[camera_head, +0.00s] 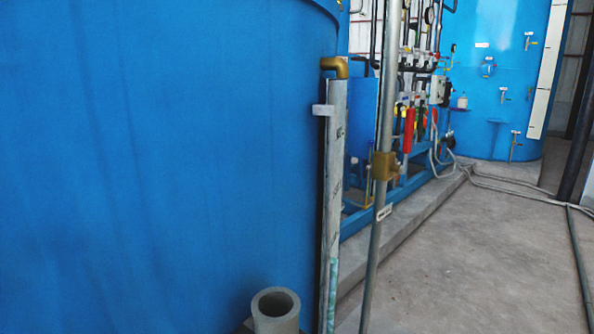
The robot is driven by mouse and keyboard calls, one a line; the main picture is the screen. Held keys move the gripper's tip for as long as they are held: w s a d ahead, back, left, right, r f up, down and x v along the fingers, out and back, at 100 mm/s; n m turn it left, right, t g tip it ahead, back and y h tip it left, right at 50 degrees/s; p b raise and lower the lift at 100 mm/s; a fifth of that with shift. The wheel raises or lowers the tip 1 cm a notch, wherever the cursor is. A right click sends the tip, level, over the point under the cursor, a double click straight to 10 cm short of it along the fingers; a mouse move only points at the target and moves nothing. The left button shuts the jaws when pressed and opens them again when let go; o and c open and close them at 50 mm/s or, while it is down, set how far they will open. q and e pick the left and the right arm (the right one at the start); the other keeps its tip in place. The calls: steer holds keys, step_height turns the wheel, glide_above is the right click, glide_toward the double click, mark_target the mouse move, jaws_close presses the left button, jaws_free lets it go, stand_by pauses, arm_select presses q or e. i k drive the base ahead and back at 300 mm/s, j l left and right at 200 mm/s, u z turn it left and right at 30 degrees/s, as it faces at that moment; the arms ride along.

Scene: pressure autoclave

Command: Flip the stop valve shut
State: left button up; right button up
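A brass valve-like fitting (384,166) sits on a thin vertical grey pipe (372,255) right of centre. I cannot tell for sure that it is the stop valve, or how its lever stands. A small pale tag-like piece (384,212) is on the same pipe below it. A brass elbow (335,67) tops a thicker grey pipe (334,200) to the left. Neither of my grippers is in view.
A large blue tank (160,170) fills the left. An open grey pipe end (275,305) stands at the bottom. Behind are red-handled fittings (409,130) and another blue tank (500,70). The concrete floor (490,260) at right is mostly clear, with hoses (500,186) farther back.

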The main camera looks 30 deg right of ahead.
mark_target(410, 115)
steer(key=z, duration=1.4)
steer(key=i+l+u, duration=0.15)
steer(key=l, duration=0.4)
steer(key=i+l+u, duration=0.2)
steer(key=l, duration=0.4)
steer(key=i+l+u, duration=0.15)
steer(key=i+l, duration=0.15)
steer(key=l, duration=0.3)
steer(key=i+l+u, duration=0.2)
steer(key=l, duration=0.4)
steer(key=l+u, duration=0.15)
steer(key=l, duration=0.5)
steer(key=i+l+u, duration=0.15)
steer(key=l, duration=0.5)
